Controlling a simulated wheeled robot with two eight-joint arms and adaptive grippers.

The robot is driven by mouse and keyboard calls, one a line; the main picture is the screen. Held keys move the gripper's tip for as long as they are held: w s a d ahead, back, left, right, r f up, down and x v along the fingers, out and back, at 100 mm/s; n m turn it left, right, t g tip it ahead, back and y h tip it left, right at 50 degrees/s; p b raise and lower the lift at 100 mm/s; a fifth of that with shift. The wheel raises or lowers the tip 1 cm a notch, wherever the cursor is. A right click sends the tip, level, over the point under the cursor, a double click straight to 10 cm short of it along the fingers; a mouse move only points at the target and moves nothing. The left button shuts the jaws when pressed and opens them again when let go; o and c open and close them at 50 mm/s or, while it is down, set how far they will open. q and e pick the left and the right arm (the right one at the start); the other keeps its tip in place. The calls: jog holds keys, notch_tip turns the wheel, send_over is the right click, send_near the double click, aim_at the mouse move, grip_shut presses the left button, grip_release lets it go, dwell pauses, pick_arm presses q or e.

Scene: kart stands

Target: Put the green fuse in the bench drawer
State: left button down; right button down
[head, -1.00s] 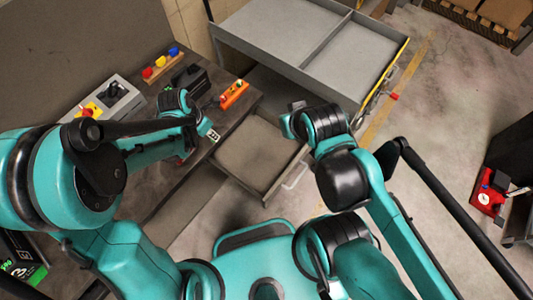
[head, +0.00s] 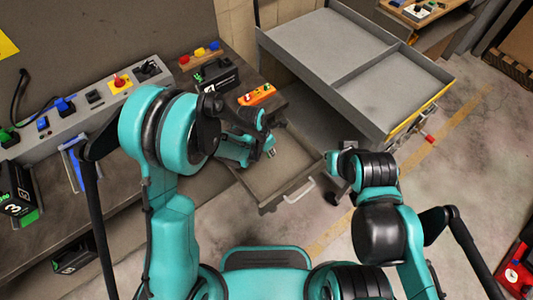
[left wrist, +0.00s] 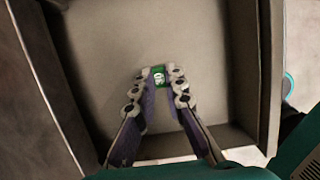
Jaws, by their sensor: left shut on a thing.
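My left gripper (head: 270,152) is over the open bench drawer (head: 297,160) in the head view. In the left wrist view my left gripper (left wrist: 159,84) is shut on the green fuse (left wrist: 158,76), a small green block with a pale marking. The fuse is at the fingertips, with the bare drawer floor (left wrist: 105,45) behind it. I cannot tell whether the fuse touches the floor. The head view does not show the fuse clearly.
A grey two-part tray cart (head: 345,55) stands behind and right of the drawer. On the bench are an orange rack (head: 257,95), a black box (head: 216,75), a wooden block with coloured pieces (head: 199,55) and a grey switch panel (head: 75,115).

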pick_arm(q)
jog(key=w+f, duration=0.1)
jog(key=w+a+f, duration=0.1)
jog(key=shift+w, duration=0.4)
notch_tip(320, 180, down, 4)
jog(key=shift+f+b, duration=0.1)
jog(key=shift+b, duration=0.9)
jog(key=shift+a, duration=0.1)
jog(key=c, duration=1.6)
grip_release()
